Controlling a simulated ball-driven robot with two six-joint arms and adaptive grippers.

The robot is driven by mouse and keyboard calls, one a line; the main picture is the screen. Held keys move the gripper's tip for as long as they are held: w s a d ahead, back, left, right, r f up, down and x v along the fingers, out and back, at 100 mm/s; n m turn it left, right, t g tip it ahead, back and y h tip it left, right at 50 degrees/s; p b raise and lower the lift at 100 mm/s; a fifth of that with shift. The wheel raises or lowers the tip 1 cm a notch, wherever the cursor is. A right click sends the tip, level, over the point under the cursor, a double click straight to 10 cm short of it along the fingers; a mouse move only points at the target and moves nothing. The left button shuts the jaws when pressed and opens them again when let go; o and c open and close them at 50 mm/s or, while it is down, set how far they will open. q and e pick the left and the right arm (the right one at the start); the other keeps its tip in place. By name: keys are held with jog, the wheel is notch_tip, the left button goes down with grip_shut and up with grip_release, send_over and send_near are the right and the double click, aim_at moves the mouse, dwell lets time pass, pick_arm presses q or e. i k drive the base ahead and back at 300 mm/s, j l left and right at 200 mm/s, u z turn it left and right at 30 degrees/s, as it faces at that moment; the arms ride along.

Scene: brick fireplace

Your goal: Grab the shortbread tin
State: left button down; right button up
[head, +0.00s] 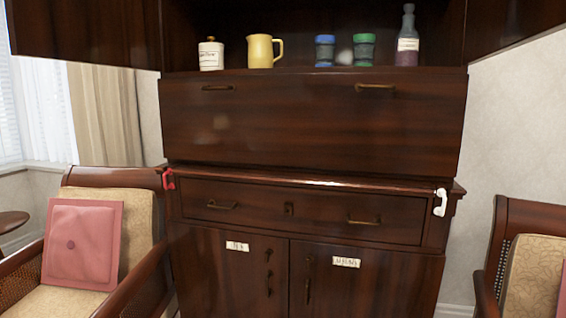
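No thing that I can clearly tell as a shortbread tin shows in the head view. Shut lower cupboard doors carry a small white label on the left door (237,246) and another on the right door (346,262); I cannot read them surely. What is behind these doors and the drawers is hidden. Neither of my grippers is in view.
The dark wooden cabinet (310,125) has an open upper shelf with a white lidded jar (211,56), yellow jug (262,53), blue-lidded jar (325,50), green-lidded jar (364,50) and bottle (407,40). Chairs flank it: left (140,180), right (520,215).

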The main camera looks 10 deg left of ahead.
aim_at(211, 57)
jog(key=i+j, duration=0.15)
jog(key=j, duration=0.25)
jog(key=i+j, duration=0.1)
jog(key=j, duration=0.3)
jog(key=i+j, duration=0.15)
jog(key=j, duration=0.3)
jog(key=i+j+z, duration=0.1)
jog(key=j, duration=0.3)
jog(key=i+j, duration=0.1)
jog(key=j, duration=0.3)
jog(key=i+j, duration=0.15)
jog(key=j, duration=0.3)
jog(key=i+j, duration=0.1)
jog(key=j, duration=0.3)
jog(key=i+j, duration=0.1)
jog(key=j, duration=0.35)
jog(key=l+z, duration=0.05)
